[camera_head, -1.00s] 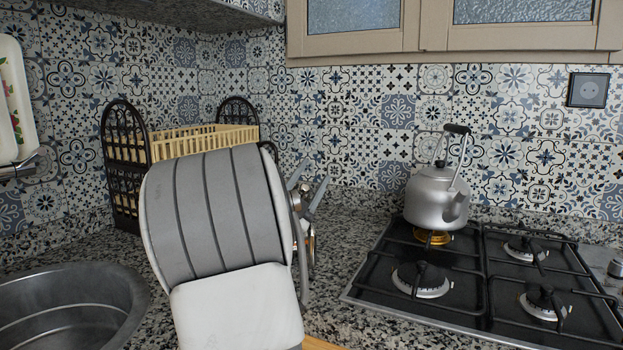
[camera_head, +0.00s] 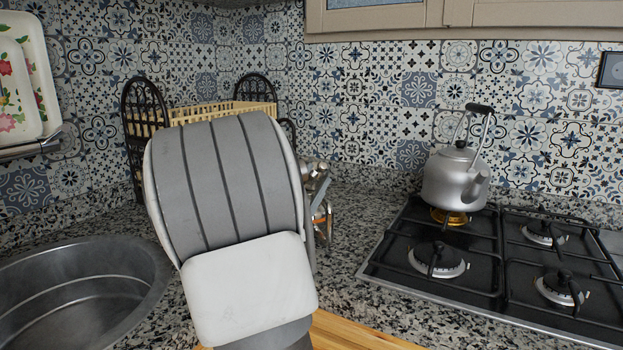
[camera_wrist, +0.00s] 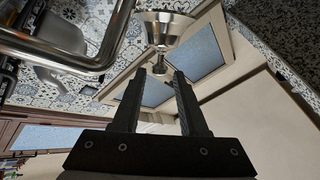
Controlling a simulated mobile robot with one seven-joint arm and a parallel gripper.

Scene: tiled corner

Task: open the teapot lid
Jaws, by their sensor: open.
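A silver teapot (camera_head: 450,180) with a raised dark-gripped handle stands upright on the back left burner of the hob in the head view. Its lid (camera_head: 458,152), with a dark knob, sits on top and looks closed. My gripper (camera_wrist: 158,76) is open in the wrist view, its two black fingers apart. A shiny flared metal piece with a short stem (camera_wrist: 163,30) shows beyond the fingertips. I cannot tell what it is or whether it lies between the fingers. In the head view my arm hides the gripper.
The black hob (camera_head: 400,270) has several burners and raised grates. Shiny metal items (camera_head: 318,180) stand on the granite counter behind my arm. A round metal sink (camera_head: 80,300) is at the left. A wooden rack (camera_head: 205,112) stands at the back. Counter between arm and hob is clear.

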